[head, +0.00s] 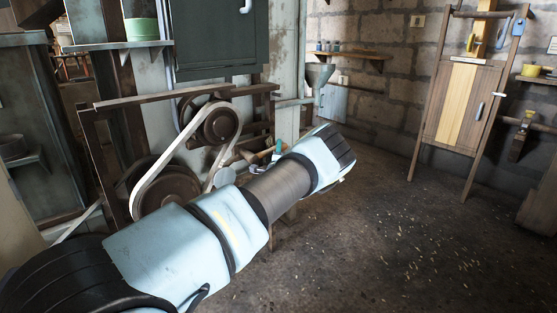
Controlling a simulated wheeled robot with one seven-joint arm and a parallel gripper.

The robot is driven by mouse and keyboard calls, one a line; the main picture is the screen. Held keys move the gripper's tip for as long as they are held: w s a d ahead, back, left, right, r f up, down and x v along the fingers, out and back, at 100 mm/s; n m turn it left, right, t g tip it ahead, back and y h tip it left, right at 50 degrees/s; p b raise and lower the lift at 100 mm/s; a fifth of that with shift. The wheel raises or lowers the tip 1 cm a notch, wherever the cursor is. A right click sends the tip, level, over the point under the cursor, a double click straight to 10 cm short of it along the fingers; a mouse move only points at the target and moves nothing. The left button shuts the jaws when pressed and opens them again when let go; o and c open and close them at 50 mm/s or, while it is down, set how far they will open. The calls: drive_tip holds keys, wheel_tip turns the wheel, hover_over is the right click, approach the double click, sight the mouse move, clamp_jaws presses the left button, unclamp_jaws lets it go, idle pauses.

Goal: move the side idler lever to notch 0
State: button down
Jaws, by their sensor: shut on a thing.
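The belt drive stands at left centre in the head view. A pale belt (171,147) runs around a dark upper pulley (221,126) and a larger lower pulley (168,190). A small grey disc (224,178), perhaps the side idler, sits to the right of the belt, with a thin bar rising from it. A small tan and teal cluster (262,155) lies just right of it, partly behind my arm. I cannot make out the lever's handle or its notches. My gripper is not visible; my arm crosses in front of the drive's lower right.
A wooden board stand (465,105) leans at the right wall. The floor (400,240) right of my arm is clear apart from scattered specks.

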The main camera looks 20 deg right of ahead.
drive_tip(key=r+n+t+b, duration=0.1)
drive_tip(key=r+n+b, duration=0.1)
drive_tip(key=b, duration=0.1)
drive_tip(key=shift+a+r+t+b, duration=0.15)
drive_tip(key=shift+a+t+b, duration=0.05)
drive_tip(key=shift+t+b, duration=0.2)
drive_tip(key=shift+s+a+r+n+t+y+b, duration=0.1)
drive_tip(key=shift+r+n+t+y+b, duration=0.15)
drive_tip(key=shift+r+n+b, duration=0.15)
drive_tip(key=shift+s+a+r+n+t+y+b, duration=0.15)
drive_tip(key=shift+r+n+t+b, duration=0.1)
drive_tip(key=shift+r+n, duration=0.2)
drive_tip(key=shift+w, duration=0.1)
drive_tip(key=c, duration=0.5)
unclamp_jaws()
drive_tip(key=v, duration=1)
drive_tip(key=shift+s+f, duration=0.15)
drive_tip(key=shift+s, duration=0.2)
drive_tip(key=shift+a, duration=0.1)
